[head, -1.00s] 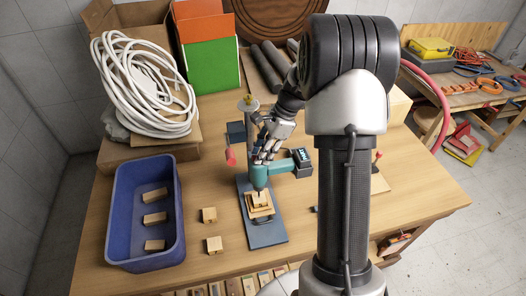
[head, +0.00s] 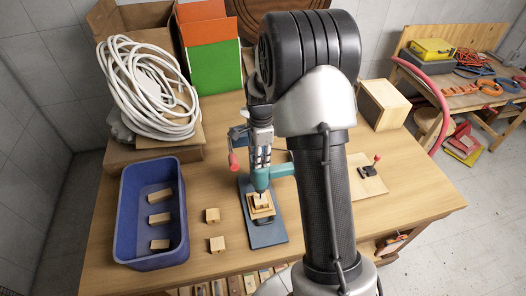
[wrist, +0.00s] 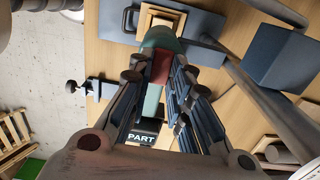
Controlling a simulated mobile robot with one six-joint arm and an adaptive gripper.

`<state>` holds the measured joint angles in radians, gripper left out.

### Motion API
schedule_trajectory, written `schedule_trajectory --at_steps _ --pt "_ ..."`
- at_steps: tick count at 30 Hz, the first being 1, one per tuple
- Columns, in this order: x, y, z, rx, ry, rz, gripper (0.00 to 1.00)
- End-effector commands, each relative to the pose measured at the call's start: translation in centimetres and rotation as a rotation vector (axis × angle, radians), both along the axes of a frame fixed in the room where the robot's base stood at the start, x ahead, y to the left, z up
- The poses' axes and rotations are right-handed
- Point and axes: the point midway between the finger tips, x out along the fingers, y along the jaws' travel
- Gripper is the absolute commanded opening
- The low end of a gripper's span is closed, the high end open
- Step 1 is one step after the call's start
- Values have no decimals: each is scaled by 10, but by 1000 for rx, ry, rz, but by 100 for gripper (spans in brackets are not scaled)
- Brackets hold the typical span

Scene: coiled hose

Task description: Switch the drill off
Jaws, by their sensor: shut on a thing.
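The teal drill (head: 262,178) points down in a stand with a blue base (head: 268,238), above a wooden block (head: 260,208). My gripper (head: 260,158) is at the drill from above. In the wrist view, the fingers of my gripper (wrist: 160,72) lie either side of the teal drill body (wrist: 160,38) and a red part (wrist: 161,66) on it, shut on the drill. I cannot tell whether the red part is pressed. The lettered end (wrist: 141,137) of the drill shows below; in the head view my arm hides it.
A red-knobbed lever (head: 233,162) sits left of the drill. A blue bin (head: 124,225) holds wooden blocks, and two loose blocks (head: 213,215) lie beside it. A coiled white hose (head: 150,85) is at the back left. A board with a red-knobbed clamp (head: 366,172) lies right.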

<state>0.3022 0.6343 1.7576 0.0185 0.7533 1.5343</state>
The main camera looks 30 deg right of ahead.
Motion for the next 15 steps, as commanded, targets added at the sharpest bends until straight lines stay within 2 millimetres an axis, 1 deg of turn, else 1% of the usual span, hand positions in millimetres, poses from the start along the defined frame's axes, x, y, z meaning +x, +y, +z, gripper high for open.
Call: schedule_trajectory --at_steps 5,14,15 --pt "1 2 0 -52 12 2 0" --pt "1 1 0 -55 13 0 0" --pt "1 1 0 -54 12 0 21"
